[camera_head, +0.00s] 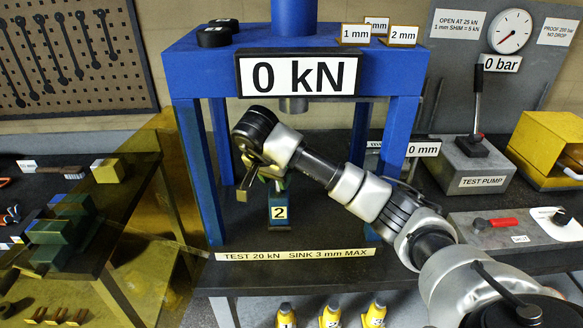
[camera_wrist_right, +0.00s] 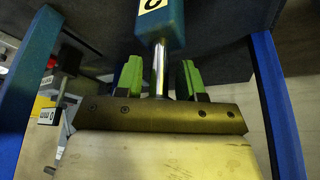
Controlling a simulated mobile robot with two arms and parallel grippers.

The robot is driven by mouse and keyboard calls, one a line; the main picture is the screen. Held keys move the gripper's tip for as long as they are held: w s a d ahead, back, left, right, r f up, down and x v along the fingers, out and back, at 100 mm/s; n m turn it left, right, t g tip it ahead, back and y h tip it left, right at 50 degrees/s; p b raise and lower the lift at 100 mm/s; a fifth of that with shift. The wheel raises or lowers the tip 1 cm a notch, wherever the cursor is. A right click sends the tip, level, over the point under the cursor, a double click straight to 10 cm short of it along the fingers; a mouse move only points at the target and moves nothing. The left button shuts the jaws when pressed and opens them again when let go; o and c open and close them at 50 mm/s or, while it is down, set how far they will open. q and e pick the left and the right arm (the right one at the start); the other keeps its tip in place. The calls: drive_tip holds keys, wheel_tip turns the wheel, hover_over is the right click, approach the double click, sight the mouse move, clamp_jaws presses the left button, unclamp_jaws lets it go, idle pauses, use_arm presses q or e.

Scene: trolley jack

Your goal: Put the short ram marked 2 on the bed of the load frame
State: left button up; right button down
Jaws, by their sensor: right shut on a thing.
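The short ram marked 2 (camera_head: 281,211) is a blue body with a white number label and a chrome rod. It is upright inside the load frame (camera_head: 206,170), over the dark bed (camera_head: 325,222) and below the frame's press head (camera_head: 294,105). I cannot tell whether its base touches the bed. My right gripper (camera_head: 263,178) reaches in from the right and is shut on the ram at its rod end. In the right wrist view the green fingers (camera_wrist_right: 160,78) stand on either side of the chrome rod (camera_wrist_right: 159,58), with the ram's body (camera_wrist_right: 168,25) beyond. My left gripper is not in view.
The frame's blue posts (camera_head: 362,130) stand close on both sides of my right arm. A test pump (camera_head: 475,160) stands to the right. A side bench with green blocks (camera_head: 55,240) is at left. Several yellow numbered bottles (camera_head: 331,315) stand below the bed's front edge.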

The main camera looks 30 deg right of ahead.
drive_tip(key=d, duration=0.1)
drive_tip(key=w+d, duration=0.2)
drive_tip(key=shift+d+r, duration=0.1)
drive_tip(key=shift+d, duration=0.15)
use_arm(q)
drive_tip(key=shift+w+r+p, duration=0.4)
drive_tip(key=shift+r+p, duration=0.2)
drive_tip(key=shift+p, duration=0.15)
use_arm(e)
drive_tip(key=d, duration=0.1)
drive_tip(key=w+d+f, duration=0.1)
drive_tip(key=d, duration=0.1)
drive_tip(key=shift+w+d+f, duration=0.2)
drive_tip(key=shift+w+f, duration=0.05)
drive_tip(key=shift+w, duration=0.15)
drive_tip(key=shift+f, duration=0.1)
drive_tip(key=c, duration=1)
unclamp_jaws()
drive_tip(key=o, duration=0.3)
drive_tip(key=shift+s, duration=0.1)
